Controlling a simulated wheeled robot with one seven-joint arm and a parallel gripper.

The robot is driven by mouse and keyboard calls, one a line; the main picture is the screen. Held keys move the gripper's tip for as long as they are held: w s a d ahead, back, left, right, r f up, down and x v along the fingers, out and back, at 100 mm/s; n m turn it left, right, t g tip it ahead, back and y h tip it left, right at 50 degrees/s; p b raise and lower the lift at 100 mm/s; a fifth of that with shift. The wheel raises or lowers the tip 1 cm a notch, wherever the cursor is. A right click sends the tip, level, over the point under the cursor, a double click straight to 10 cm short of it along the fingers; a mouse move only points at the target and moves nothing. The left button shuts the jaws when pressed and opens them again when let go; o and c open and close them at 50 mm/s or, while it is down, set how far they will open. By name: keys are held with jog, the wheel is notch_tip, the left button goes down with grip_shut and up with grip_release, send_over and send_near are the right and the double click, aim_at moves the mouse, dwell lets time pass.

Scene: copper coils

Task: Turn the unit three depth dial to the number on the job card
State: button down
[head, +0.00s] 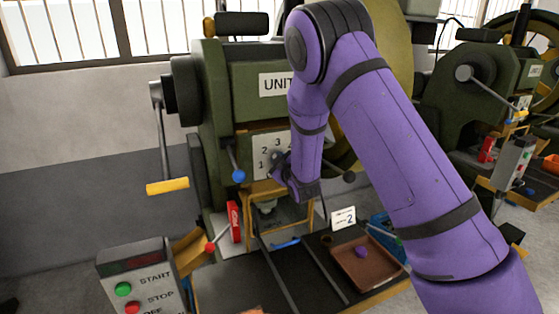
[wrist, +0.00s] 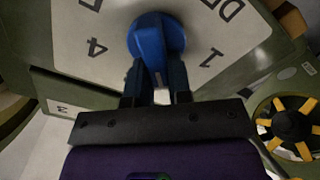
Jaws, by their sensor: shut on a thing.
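The white dial plate (head: 266,152) on the green machine marked "UNIT" shows 1, 2 and 3 in the head view; my arm covers its right part and the rest of the unit label. In the wrist view the plate (wrist: 91,20) shows 4, 1 and part of a word. The blue dial knob (wrist: 158,35) stands in its middle, with my gripper (wrist: 158,72) shut on it. Which number the knob points at cannot be told. My gripper (head: 281,163) hides the knob in the head view. The white job card (head: 343,217) reads 2.
A blue-tipped lever (head: 238,174) stands just left of the dial plate. A yellow-handled crank (head: 166,187) hangs at the left. A brown tray (head: 385,275) with a purple piece lies below right. A start/stop box (head: 143,279) stands at front left. Another green machine (head: 450,100) stands right.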

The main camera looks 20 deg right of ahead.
jog(key=shift+a+f+n, duration=0.1)
jog(key=shift+n, duration=0.5)
jog(key=c, duration=1)
grip_release()
jog(key=shift+c, duration=0.2)
jog(key=shift+s, duration=0.1)
jog(key=s+d, duration=0.1)
jog(key=s, duration=0.9)
jog(key=shift+s+d, duration=0.25)
jog(key=shift+s, duration=0.05)
